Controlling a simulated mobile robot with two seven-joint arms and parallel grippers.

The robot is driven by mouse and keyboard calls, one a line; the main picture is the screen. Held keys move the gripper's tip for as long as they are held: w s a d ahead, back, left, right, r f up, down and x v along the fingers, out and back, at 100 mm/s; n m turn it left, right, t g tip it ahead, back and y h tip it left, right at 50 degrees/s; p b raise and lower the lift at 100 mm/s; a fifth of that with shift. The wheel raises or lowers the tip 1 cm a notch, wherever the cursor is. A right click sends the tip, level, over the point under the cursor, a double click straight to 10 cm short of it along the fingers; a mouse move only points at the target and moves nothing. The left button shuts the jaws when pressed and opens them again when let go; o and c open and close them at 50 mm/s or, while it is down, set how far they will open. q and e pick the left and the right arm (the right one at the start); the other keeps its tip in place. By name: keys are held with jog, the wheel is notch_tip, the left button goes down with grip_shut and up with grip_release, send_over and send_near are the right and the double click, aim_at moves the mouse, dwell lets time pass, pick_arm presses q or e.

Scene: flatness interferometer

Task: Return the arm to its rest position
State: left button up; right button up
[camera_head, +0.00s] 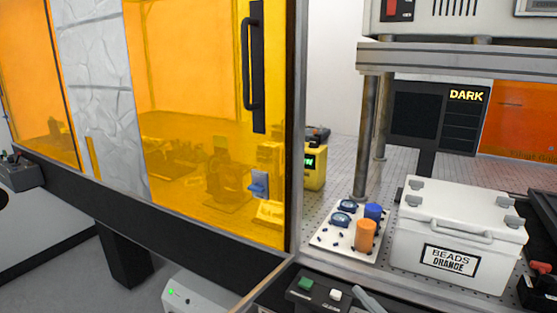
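Neither of my grippers shows in the head view, and I see no part of either arm that I can be sure of. Whether the grippers are open or shut, and where they are, is hidden.
An amber-windowed enclosure (190,70) with a black handle (251,60) fills the left. At right, a white "BEADS ORANGE" case (455,225) stands beside a white plate (325,239) holding orange and blue cylinders. A button box (318,292) is in front; a metal post (365,130) rises behind.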

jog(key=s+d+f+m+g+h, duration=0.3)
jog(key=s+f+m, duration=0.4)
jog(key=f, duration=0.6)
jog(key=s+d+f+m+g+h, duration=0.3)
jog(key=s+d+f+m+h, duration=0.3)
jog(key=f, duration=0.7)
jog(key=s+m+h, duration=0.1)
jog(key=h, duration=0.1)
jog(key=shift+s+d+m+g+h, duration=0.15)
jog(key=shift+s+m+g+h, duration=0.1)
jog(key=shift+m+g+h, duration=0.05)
